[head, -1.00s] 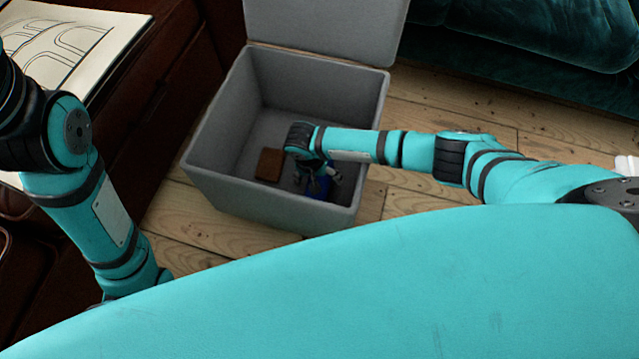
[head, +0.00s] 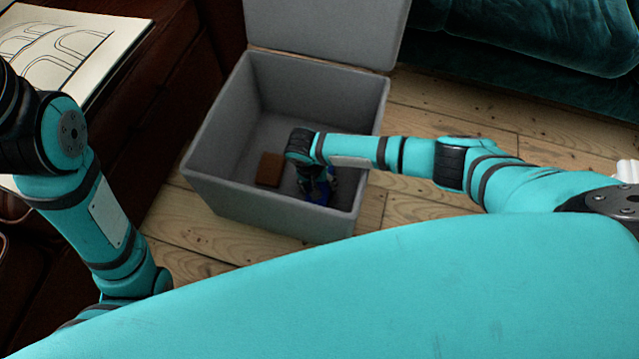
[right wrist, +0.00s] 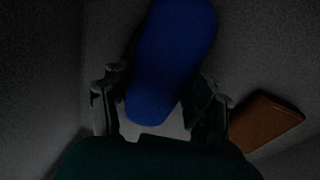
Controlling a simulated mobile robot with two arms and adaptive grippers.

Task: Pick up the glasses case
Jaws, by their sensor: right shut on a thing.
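A blue glasses case (right wrist: 170,60) lies inside the grey box, and its blue edge also shows in the head view (head: 317,198), mostly hidden by my arm. My right gripper (right wrist: 160,105) is down in the box, shut on the case, with a finger on each side of it; the gripper also shows in the head view (head: 318,184). I cannot tell whether the case is clear of the box floor. My left arm comes in at the left of the head view, but its gripper is out of the picture.
The open grey box (head: 225,195) stands on the floorboards with its lid (head: 325,30) raised at the back. A brown item (head: 270,170) lies in it left of my right gripper, also seen in the right wrist view (right wrist: 265,122). Dark furniture is at left, a teal sofa (head: 540,35) at upper right.

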